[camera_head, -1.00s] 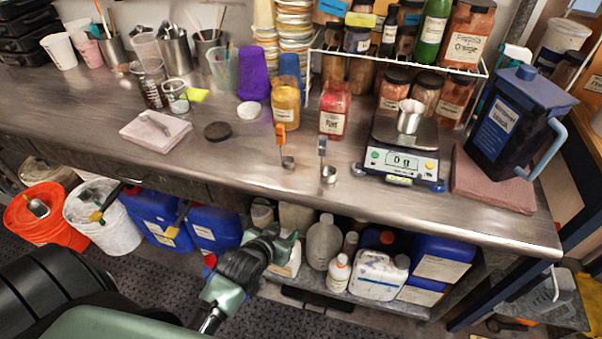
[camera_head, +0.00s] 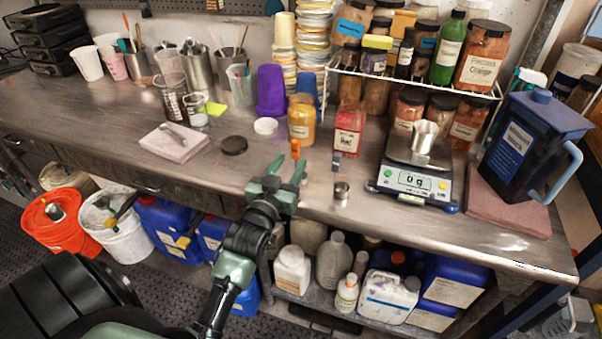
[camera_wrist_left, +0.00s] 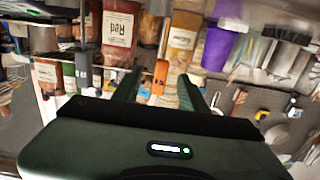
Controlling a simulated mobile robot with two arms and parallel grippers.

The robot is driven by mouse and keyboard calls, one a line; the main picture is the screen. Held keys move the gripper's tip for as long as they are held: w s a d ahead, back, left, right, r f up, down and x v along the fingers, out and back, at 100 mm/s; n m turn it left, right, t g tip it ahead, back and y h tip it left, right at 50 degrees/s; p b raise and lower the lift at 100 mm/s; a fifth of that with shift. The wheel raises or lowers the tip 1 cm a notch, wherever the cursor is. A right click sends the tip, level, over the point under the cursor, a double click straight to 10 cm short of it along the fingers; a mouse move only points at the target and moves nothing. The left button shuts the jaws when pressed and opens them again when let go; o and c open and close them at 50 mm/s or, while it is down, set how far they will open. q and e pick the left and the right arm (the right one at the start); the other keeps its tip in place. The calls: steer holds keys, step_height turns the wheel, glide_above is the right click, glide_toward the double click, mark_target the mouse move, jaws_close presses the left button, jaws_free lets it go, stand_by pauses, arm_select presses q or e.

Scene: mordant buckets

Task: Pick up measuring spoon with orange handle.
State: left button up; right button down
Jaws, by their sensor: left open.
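The measuring spoon with the orange handle (camera_head: 295,149) is on the steel bench. Only its handle top shows in the head view; my left gripper hides the rest. My left gripper (camera_head: 287,167) is open and empty at the bench's front edge, its fingers pointing toward the spoon. In the left wrist view, which looks upside down, the orange handle (camera_wrist_left: 160,72) appears between the tips of the two open fingers (camera_wrist_left: 160,82). I cannot tell whether the fingers touch it. My right gripper is not in view.
A second measuring spoon (camera_head: 342,189) with a grey handle is just right of my gripper. A scale (camera_head: 415,183) with a metal cup stands further right. A yellow jar (camera_head: 301,122) and a red jar (camera_head: 348,130) stand behind.

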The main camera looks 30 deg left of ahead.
mark_target(295, 155)
arm_select(q)
steer(key=x, duration=0.2)
steer(key=p+x, duration=0.1)
steer(key=x, duration=0.2)
steer(key=shift+w+a+f, duration=0.1)
steer(key=shift+w+f, duration=0.05)
steer(key=shift+f, duration=0.1)
jaws_close()
steer(key=shift+r, duration=0.1)
step_height(295, 155, up, 20)
stand_by(0.3)
stand_by(0.9)
